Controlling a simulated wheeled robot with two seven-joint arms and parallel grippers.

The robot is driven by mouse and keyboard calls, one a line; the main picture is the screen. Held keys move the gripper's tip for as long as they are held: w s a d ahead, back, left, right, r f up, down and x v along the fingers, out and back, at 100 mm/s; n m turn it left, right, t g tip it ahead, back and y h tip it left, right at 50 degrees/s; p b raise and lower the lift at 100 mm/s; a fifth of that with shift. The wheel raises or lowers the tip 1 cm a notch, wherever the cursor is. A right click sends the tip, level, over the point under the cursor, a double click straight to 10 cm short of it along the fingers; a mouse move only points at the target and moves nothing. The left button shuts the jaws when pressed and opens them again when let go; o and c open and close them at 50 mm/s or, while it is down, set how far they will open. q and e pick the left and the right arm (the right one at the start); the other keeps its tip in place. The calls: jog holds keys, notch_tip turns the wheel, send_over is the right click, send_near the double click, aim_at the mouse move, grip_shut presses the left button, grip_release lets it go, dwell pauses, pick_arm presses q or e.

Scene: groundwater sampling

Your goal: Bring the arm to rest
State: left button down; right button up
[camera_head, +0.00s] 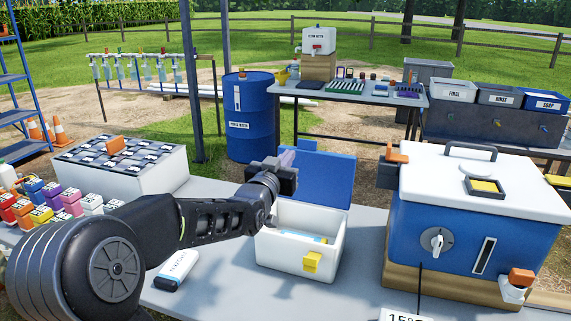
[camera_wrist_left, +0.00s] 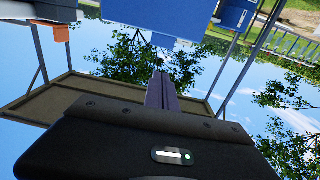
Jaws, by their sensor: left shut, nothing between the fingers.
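My left arm comes in from the left in the head view and reaches over the grey table. My left gripper (camera_head: 287,160) is at its end, above the open white cooler box and in front of its raised blue lid. Its fingers are shut with nothing between them. In the left wrist view the shut fingers (camera_wrist_left: 160,92) point up the picture, with sky and tree branches behind. My right gripper is not in view.
The white cooler box (camera_head: 283,251) stands open below the gripper. A large blue cooler (camera_head: 460,232) stands to the right. A white rack box (camera_head: 165,178) and several coloured blocks are at left. A white handheld device (camera_head: 177,270) lies on the table (camera_head: 215,290).

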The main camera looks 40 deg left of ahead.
pick_arm(q)
jog(key=shift+s+d+r, duration=0.1)
jog(key=shift+s+d, duration=0.1)
jog(key=shift+s, duration=0.3)
